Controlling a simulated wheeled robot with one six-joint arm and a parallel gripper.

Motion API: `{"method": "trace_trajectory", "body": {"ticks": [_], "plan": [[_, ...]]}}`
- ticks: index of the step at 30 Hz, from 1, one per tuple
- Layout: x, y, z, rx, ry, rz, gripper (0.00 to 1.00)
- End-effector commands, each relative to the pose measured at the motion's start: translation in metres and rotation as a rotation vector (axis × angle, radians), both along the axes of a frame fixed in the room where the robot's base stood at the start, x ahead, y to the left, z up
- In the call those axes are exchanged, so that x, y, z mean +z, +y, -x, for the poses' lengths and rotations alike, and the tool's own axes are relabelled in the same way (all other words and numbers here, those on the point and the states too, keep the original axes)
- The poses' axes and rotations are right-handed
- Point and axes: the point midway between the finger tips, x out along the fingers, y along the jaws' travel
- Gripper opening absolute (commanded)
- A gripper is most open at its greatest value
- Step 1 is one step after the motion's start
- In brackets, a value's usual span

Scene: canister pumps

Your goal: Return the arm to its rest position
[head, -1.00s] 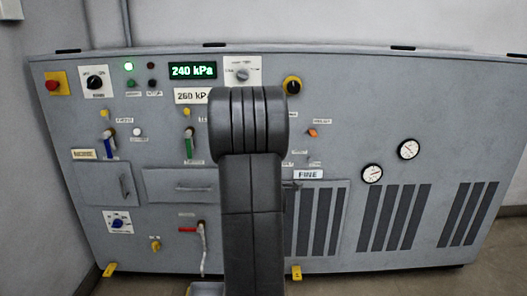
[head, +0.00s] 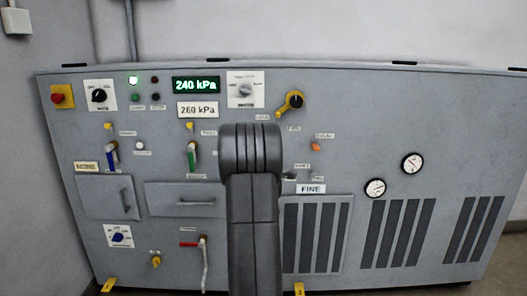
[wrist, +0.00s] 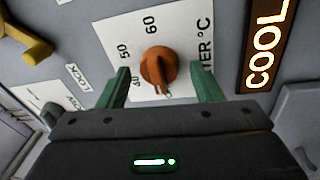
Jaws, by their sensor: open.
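My arm (head: 252,215) stands upright in the head view, in front of the grey panel (head: 330,120), and hides part of it. My gripper does not show in the head view. In the wrist view my gripper (wrist: 162,85) is open, with its two green fingers apart and nothing held. An orange knob (wrist: 157,68) on a white dial plate (wrist: 185,25) marked 50, 60 and °C appears between the fingertips. I cannot tell how far the tips are from the plate.
The wrist view also shows a lit COOL sign (wrist: 265,45) at right and a yellow lever (wrist: 28,40) at upper left. In the head view the panel carries a 240 kPa display (head: 196,85), a yellow-handled knob (head: 291,101), a red button (head: 59,96) and two gauges (head: 412,163).

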Motion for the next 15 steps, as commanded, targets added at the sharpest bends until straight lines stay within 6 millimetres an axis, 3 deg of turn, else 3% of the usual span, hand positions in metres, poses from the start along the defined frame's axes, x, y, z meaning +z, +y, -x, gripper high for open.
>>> {"method": "trace_trajectory", "body": {"ticks": [15], "plan": [[0.0001, -0.0002, 0.0029, 0.000, 0.000, -0.001, 0.60]]}}
